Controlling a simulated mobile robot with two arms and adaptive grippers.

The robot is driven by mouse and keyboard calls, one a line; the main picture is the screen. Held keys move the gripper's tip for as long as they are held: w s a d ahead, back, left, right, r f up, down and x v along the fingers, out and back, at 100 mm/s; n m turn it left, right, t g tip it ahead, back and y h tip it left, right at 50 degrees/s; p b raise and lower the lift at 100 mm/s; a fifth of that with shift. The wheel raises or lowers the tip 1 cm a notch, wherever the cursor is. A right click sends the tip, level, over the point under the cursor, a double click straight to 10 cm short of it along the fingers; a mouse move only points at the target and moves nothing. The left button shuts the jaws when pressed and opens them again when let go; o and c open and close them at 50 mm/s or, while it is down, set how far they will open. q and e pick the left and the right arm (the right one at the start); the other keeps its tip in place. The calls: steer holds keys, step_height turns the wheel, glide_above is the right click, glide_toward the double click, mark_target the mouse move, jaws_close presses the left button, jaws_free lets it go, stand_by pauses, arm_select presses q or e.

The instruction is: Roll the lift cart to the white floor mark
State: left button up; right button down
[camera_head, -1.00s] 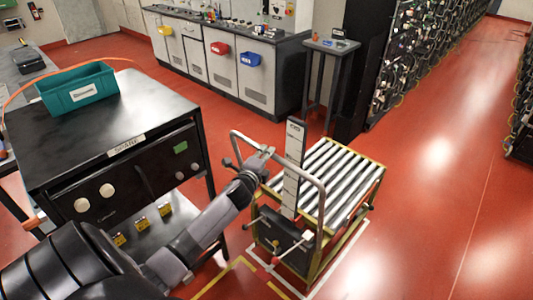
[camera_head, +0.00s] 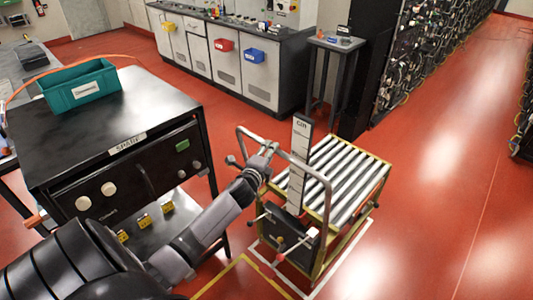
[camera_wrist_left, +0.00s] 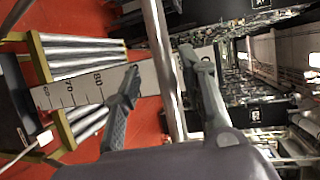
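The lift cart (camera_head: 322,225) has a yellow frame, a roller top, a grey tube handle (camera_head: 322,185) and an upright white scale (camera_head: 299,165). It stands on the red floor over the white floor mark (camera_head: 341,262), an outline whose near and right sides show; the cart hides the rest. My left gripper (camera_head: 266,156) is at the left part of the handle. In the left wrist view, its fingers (camera_wrist_left: 161,62) lie on either side of the handle bar, with gaps visible. The scale and rollers show beyond. My right gripper is not in view.
A black bench (camera_head: 110,150) with a teal bin (camera_head: 80,92) stands close left of the cart. A yellow floor line (camera_head: 238,268) lies in front. A small stand (camera_head: 335,45) and battery racks (camera_head: 430,55) are behind. Floor to the right is clear.

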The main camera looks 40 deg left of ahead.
arm_select(q)
steer(key=v, duration=1.2)
steer(key=b, duration=0.2)
glide_toward(280, 155)
steer(key=p+x, duration=0.2)
steer(key=x, duration=0.9)
steer(key=shift+p, duration=0.4)
jaws_close()
